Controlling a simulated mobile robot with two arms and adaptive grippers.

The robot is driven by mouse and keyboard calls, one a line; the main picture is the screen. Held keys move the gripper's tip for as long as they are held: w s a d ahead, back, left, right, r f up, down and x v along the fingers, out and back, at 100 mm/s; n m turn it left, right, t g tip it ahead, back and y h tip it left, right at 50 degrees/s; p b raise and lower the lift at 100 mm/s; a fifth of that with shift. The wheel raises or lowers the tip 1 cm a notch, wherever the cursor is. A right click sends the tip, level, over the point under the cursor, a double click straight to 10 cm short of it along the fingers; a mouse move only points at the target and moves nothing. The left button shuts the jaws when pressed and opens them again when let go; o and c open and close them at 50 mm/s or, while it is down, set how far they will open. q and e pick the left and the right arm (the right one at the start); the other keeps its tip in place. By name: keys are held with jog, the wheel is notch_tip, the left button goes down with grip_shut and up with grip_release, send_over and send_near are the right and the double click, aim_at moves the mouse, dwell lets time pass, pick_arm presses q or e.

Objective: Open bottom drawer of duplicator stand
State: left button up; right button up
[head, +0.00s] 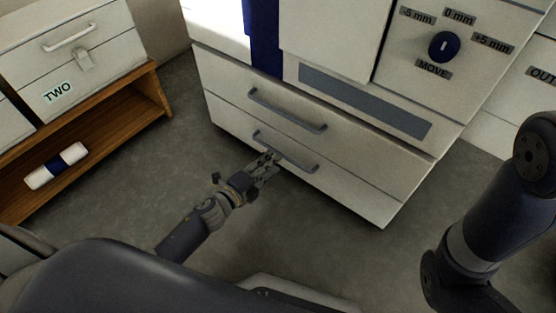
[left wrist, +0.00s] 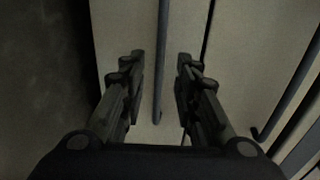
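The white duplicator stand (head: 350,145) has two drawers, one above the other. The bottom drawer (head: 355,195) looks shut and has a grey bar handle (head: 300,162). My left gripper (head: 268,160) is at the left part of this handle. In the left wrist view, the bar handle (left wrist: 162,35) runs between the two open fingers of the left gripper (left wrist: 160,72), with a gap on each side. The fingers are not closed on it. My right gripper is out of view; only part of my right arm shows at the right.
The top drawer's handle (head: 287,110) is just above and also shows at the right in the left wrist view (left wrist: 290,88). A wooden shelf unit (head: 115,130) with a white box labelled TWO (head: 85,60) stands at left. Grey floor in front of the drawers is clear.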

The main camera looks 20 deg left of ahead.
aim_at(280, 155)
pick_arm(q)
jog(key=shift+b+x, duration=0.7)
jog(key=shift+x, duration=1.7)
grip_shut()
